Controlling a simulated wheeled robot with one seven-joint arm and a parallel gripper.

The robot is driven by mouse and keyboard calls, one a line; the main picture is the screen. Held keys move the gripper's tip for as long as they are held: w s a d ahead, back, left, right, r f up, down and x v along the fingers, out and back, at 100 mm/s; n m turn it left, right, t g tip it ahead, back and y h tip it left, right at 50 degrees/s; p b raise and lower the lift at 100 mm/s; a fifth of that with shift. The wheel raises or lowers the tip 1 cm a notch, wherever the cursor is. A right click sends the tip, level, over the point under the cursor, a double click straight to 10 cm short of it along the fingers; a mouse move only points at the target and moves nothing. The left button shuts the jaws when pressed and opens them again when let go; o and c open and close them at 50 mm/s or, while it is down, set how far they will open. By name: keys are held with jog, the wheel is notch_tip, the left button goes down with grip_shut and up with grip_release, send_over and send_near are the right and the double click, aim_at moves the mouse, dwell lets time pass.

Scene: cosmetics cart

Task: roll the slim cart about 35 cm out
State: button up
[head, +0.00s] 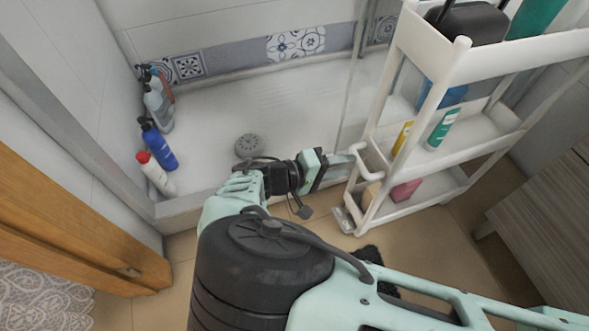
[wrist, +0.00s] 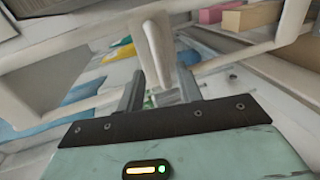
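The slim cart (head: 457,62) is a white, tall shelf unit at the right of the head view. A white loop handle (head: 370,163) sticks out from its near left end, about level with the middle shelf. My gripper (head: 345,166) is at this handle, pointing right. In the wrist view, the handle's bar (wrist: 155,45) lies between the two grey fingers of my gripper (wrist: 161,82). The fingers stand apart on either side of the bar, and I see no clear contact. The handle's lower end is partly hidden by the fingers.
The cart carries a dark box (head: 470,24), a teal bottle (head: 442,128) and a pink block (head: 405,190). Several bottles stand along the shower tray (head: 225,125) at left. A wooden cabinet (head: 545,215) is at right.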

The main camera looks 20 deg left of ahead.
jog(key=v, duration=1.2)
jog(key=shift+p, duration=0.45)
jog(key=shift+r, duration=0.1)
jog(key=w+d+r+m+g+y, duration=0.1)
jog(key=w+d+r+g+y, duration=0.25)
jog(key=d+r+g, duration=0.5)
jog(key=s+d+r+n+y, duration=0.1)
jog(key=s+d+r+y, duration=0.9)
jog(key=s+d+r, duration=0.55)
notch_tip(320, 180, up, 31)
jog(key=w+d+p, duration=0.1)
jog(key=p, duration=3.1)
jog(key=shift+w+d+g+p, duration=0.35)
jog(key=shift+d+p, duration=0.05)
